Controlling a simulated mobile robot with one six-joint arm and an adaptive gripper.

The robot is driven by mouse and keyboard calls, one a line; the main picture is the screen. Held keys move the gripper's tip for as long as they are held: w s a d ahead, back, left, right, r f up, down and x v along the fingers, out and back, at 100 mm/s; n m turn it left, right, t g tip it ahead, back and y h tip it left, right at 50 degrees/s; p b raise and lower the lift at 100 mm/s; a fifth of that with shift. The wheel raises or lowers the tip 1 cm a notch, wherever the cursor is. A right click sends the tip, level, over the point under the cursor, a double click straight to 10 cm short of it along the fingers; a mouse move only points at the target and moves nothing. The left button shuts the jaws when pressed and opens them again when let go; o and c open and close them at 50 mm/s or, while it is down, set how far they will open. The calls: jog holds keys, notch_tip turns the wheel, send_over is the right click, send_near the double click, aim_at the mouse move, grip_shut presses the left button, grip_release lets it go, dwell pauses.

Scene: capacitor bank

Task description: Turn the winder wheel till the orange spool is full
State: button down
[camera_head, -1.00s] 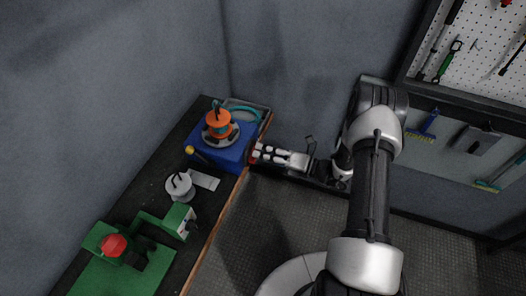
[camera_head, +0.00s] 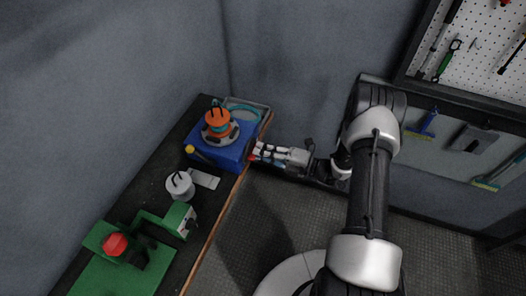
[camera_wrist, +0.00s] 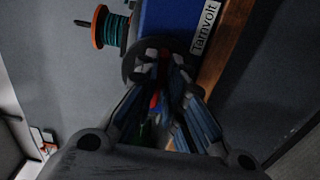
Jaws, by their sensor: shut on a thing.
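The winder is a blue box (camera_head: 232,153) on the dark bench, marked "Tarnvolt" in the wrist view (camera_wrist: 178,22). The orange spool (camera_head: 217,116) stands on top of it. Teal wire shows between its flanges in the wrist view (camera_wrist: 117,29), and the winding sits a little inside the orange rim. My gripper (camera_head: 259,153) reaches in from the right at the box's side. In the wrist view its fingers are closed together against a dark round part, apparently the winder wheel (camera_wrist: 131,62). A bit of red shows between them. The fingers hide most of the grip.
A lever with a yellow knob (camera_head: 189,149) is left of the box. A tray with a teal coil (camera_head: 245,107) is behind it. A grey cylinder (camera_head: 180,186) and a green device with a red button (camera_head: 115,245) stand nearer on the bench. The pegboard is far right.

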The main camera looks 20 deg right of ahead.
jog(key=c, duration=1.7)
grip_release()
jog(key=v, duration=1.2)
